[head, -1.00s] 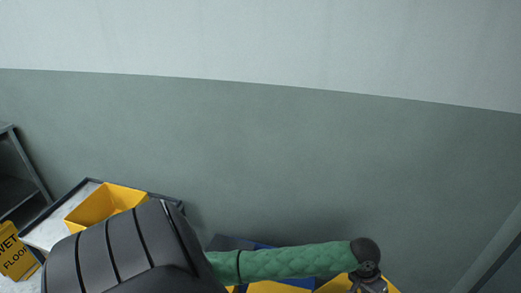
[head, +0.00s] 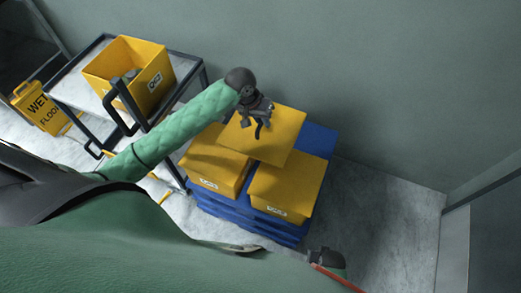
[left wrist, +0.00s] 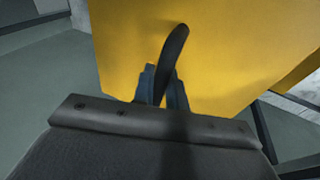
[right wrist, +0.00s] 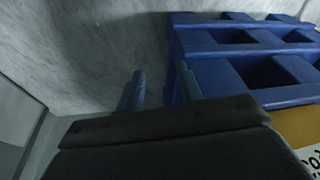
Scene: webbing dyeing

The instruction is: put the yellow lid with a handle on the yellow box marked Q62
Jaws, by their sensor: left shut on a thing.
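The yellow lid (head: 280,138) is a flat square held over the stacked boxes; it fills much of the left wrist view (left wrist: 215,45). My left gripper (head: 255,118) is shut on its dark curved handle (left wrist: 172,60). An open yellow box (head: 150,97) stands on the cart at the left, with a white label too small to read surely; dark items show inside. My right gripper (head: 330,258) is low in front of the blue pallets; its fingers stand apart and empty in the right wrist view (right wrist: 160,88).
Two lidded yellow boxes, left (head: 212,170) and right (head: 288,188), sit on stacked blue pallets (head: 250,222). The grey cart (head: 80,88) has dark rails and an upright handle. A yellow wet-floor sign (head: 38,108) stands far left. Floor right of the pallets is clear.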

